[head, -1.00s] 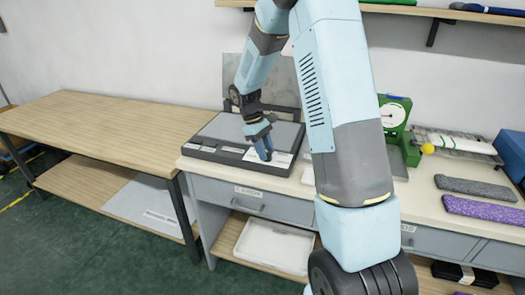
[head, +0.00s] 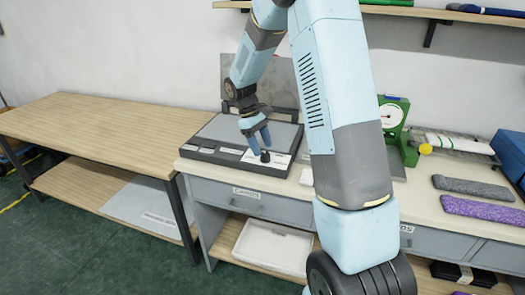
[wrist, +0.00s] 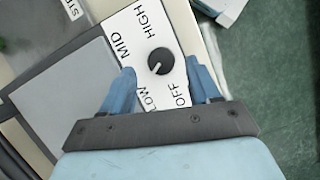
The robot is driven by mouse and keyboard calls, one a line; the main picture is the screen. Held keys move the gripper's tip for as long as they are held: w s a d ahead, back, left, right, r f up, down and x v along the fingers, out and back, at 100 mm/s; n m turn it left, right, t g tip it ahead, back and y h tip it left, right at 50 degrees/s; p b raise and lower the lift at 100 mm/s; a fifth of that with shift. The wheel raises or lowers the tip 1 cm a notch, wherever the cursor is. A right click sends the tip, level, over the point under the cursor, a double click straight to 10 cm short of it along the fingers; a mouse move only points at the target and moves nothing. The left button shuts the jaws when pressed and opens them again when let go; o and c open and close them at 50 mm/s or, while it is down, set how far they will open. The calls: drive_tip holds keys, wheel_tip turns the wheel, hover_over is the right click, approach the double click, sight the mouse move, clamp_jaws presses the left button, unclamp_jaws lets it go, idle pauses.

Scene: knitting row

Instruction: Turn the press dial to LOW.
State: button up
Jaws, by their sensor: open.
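The press (head: 203,149) is a dark flat base with a grey plate and a raised lid behind it. Its black dial (wrist: 160,61) sits on a white panel (wrist: 185,30) marked HIGH, MID, LOW and OFF. The dial's white mark points down and left in the wrist view, toward the LOW side. In the head view the dial (head: 265,156) stands at the press's front right corner. My gripper (wrist: 162,78) is open and empty. Its blue fingers are on either side of the dial in the wrist view, and it hangs just above it in the head view (head: 261,146).
A grey strip (head: 473,187) and a purple strip (head: 485,210) lie on the worktop at the right. The wooden table (head: 100,130) at left is clear on top.

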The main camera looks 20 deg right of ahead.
drive_tip(key=v, duration=1.1)
drive_tip(key=shift+w, duration=0.1)
drive_tip(key=s+d+r+m+t+y, duration=0.15)
drive_tip(key=s+r+m+t, duration=0.25)
drive_tip(key=s+r, duration=1)
drive_tip(key=s+f+m+t+y, duration=0.1)
drive_tip(key=s+m+t, duration=0.2)
drive_tip(key=s, duration=1.6)
drive_tip(key=shift+d+f+m+t, duration=0.2)
drive_tip(key=shift+d+m+t, duration=0.25)
drive_tip(key=shift+t, duration=0.55)
drive_tip(key=shift+s, duration=0.15)
drive_tip(key=shift+c, duration=0.2)
